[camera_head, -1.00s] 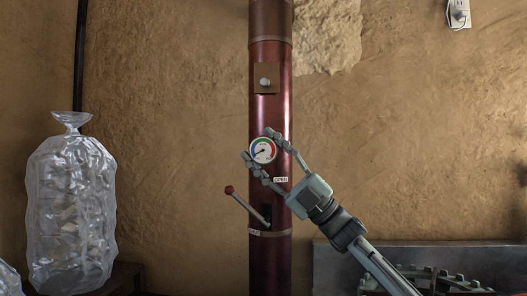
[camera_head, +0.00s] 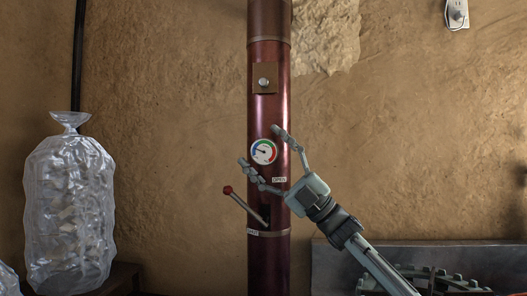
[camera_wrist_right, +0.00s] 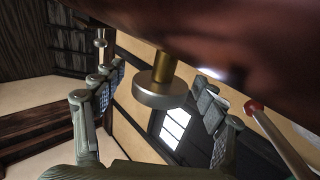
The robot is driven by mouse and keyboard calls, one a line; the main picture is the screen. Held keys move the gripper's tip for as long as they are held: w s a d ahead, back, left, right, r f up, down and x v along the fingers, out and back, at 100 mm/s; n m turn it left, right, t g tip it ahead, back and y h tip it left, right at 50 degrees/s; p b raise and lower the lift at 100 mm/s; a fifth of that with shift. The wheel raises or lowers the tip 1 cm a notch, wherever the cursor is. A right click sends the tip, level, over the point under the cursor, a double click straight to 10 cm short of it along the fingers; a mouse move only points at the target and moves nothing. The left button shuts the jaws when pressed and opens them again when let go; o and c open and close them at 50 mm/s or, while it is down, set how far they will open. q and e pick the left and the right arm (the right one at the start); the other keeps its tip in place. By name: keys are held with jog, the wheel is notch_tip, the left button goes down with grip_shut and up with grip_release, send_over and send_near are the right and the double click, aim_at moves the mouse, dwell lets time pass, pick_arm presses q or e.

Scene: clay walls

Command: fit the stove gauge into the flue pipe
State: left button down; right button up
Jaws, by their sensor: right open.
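The stove gauge (camera_head: 264,151), a round white dial with coloured bands, sits against the front of the dark red flue pipe (camera_head: 270,110). In the right wrist view the gauge (camera_wrist_right: 160,95) shows as a metal disc on a brass stem that meets the pipe (camera_wrist_right: 230,35). Some stem shows between disc and pipe; its depth inside is hidden. My right gripper (camera_head: 260,146) is open, its fingers on either side of the gauge. The wrist view shows gaps between the disc and both fingers. My left gripper is not in view.
A lever with a red knob (camera_head: 228,190) sticks out of the pipe below the gauge, close to my lower finger. A plate with a round knob (camera_head: 264,82) is above. A clear bag (camera_head: 70,210) stands at left.

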jog(key=v, duration=1.2)
jog(key=shift+s, duration=0.1)
